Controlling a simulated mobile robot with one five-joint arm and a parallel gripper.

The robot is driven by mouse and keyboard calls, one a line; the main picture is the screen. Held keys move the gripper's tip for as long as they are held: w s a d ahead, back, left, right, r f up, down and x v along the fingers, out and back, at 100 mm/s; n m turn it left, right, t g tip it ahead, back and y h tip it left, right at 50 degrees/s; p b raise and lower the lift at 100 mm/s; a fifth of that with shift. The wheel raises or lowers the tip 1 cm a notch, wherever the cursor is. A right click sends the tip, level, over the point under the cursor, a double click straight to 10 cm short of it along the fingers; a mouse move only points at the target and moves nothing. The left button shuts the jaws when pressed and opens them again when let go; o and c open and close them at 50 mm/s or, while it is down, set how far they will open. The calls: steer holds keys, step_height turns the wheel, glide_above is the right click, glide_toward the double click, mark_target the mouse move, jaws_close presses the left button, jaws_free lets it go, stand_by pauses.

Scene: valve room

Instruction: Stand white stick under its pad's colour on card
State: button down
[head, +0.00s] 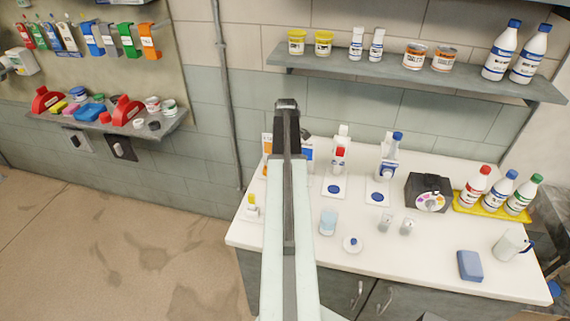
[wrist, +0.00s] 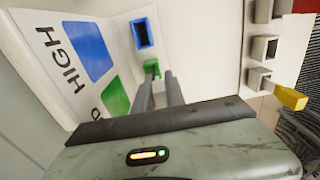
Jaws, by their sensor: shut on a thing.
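The card stands upright on the white counter. In the head view my arm hides its middle, leaving an orange patch (head: 266,143) and a blue patch (head: 308,152). In the wrist view the card (wrist: 40,55) shows a blue patch marked HIGH, with a green patch below it. My gripper (wrist: 159,82) is shut on the white stick. A small green part (wrist: 151,68) shows at the fingertips, but the stick's white body is hard to tell from the white surface behind. A dark opening with a blue rim lies just beyond. In the head view my gripper is hidden.
A white holder (wrist: 262,30) with square openings and a yellow-ended piece (wrist: 290,98) is at the right in the wrist view. A shelf (head: 420,78) hangs above.

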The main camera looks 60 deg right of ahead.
steer(key=shift+r, duration=0.25)
steer(key=shift+w+d+r+p, duration=0.1)
steer(key=shift+w+r+p, duration=0.05)
steer(key=shift+r+p, duration=0.5)
steer(key=shift+w+d+r+p, duration=0.1)
steer(key=shift+w+r+p, duration=0.05)
steer(key=shift+r+p, duration=0.5)
steer(key=shift+f, duration=0.1)
steer(key=shift+f, duration=0.15)
steer(key=shift+d+f+b, duration=0.2)
steer(key=shift+f+b, duration=0.3)
steer(key=shift+b, duration=0.05)
steer(key=shift+d+f+b, duration=0.15)
steer(key=shift+f+b, duration=0.3)
steer(key=shift+b, duration=0.05)
steer(key=shift+w, duration=0.1)
steer(key=shift+f, duration=0.15)
